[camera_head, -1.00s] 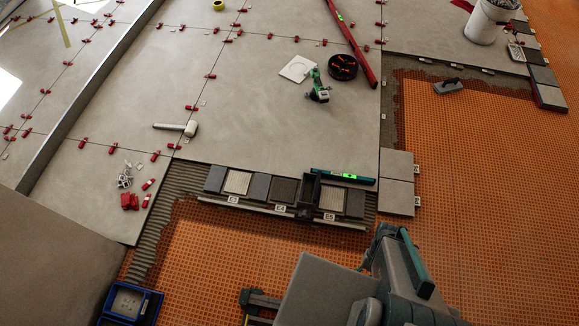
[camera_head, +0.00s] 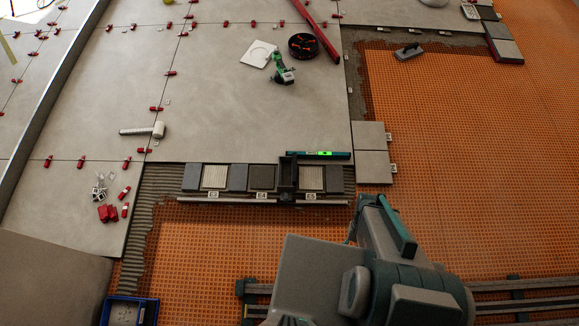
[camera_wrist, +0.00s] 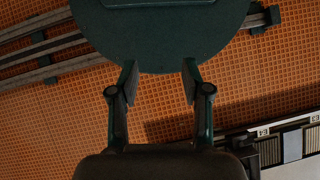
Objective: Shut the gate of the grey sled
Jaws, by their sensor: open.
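The grey sled (camera_head: 288,178) is a dark, upright, box-like piece on the pale rail (camera_head: 240,201) in front of the row of small tiles. It stands between the E4 and E5 labels. Its gate is too small and dark to tell how it stands. In the wrist view, a dark part at the rail (camera_wrist: 246,150), perhaps the sled, shows at the lower right. My gripper (camera_wrist: 159,82) has its two fingers wide apart with nothing between them. It is apart from the sled. In the head view my arm is at the lower right of the sled, and the fingertips are not clear.
A green level (camera_head: 318,155) lies just behind the sled. Grey and striped sample tiles (camera_head: 214,177) line the rail. A mallet (camera_head: 145,131), red clips (camera_head: 108,213) and a blue bin (camera_head: 130,311) lie to the left. The orange mat (camera_head: 220,245) before the rail is mostly clear.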

